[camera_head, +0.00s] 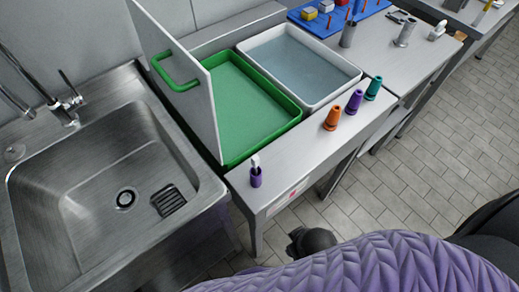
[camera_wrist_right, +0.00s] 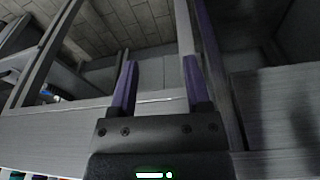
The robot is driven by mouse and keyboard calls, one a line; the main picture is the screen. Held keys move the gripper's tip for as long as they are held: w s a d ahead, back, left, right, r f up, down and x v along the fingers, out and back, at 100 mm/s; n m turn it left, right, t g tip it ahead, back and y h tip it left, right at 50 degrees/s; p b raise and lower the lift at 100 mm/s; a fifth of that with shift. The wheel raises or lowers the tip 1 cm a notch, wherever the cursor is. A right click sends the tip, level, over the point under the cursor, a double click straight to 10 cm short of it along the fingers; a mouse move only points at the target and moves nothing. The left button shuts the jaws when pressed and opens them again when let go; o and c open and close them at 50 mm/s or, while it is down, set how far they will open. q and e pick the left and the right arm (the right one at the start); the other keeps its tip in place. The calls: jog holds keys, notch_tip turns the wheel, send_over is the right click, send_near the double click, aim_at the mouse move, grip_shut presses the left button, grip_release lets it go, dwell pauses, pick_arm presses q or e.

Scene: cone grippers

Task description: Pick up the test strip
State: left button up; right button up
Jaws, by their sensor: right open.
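A small white strip (camera_head: 255,161) stands upright in a little purple holder (camera_head: 256,178) at the near left end of the grey bench. I take it for the test strip, though it is too small to see in detail. My right gripper (camera_wrist_right: 160,62) shows in the right wrist view with its two purple fingers apart and nothing between them. The strip cannot be made out in that view, so how far the gripper is from it cannot be told. My left gripper is not in view.
A steel sink (camera_head: 95,185) lies left of the bench. A green tray (camera_head: 238,150) with an upright white panel (camera_head: 175,70) and a white tray (camera_head: 345,62) stand behind. Orange (camera_head: 332,118), purple (camera_head: 354,103) and teal (camera_head: 373,89) cones line the bench's right part.

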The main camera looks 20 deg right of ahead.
jog(key=w+a+r+n+y+p, duration=0.1)
jog(key=w+a+r+n, duration=0.25)
jog(key=r, duration=0.45)
jog(key=w+a+r+n+y+p, duration=0.1)
jog(key=w+a+r+n+y, duration=0.2)
jog(key=r, duration=0.5)
jog(key=w+a+r+n+p, duration=0.1)
jog(key=w+a+r+n, duration=0.35)
jog(key=r, duration=0.45)
notch_tip(320, 180, up, 4)
jog(key=n+g+h, duration=0.2)
jog(key=n+h, duration=0.2)
jog(key=n, duration=0.5)
send_over(255, 158)
jog(key=shift+r, duration=0.15)
notch_tip(255, 158, down, 10)
jog(key=b, duration=0.3)
jog(key=shift+d, duration=0.1)
jog(key=shift+r, duration=0.1)
jog(key=shift+c, duration=0.9)
grip_shut()
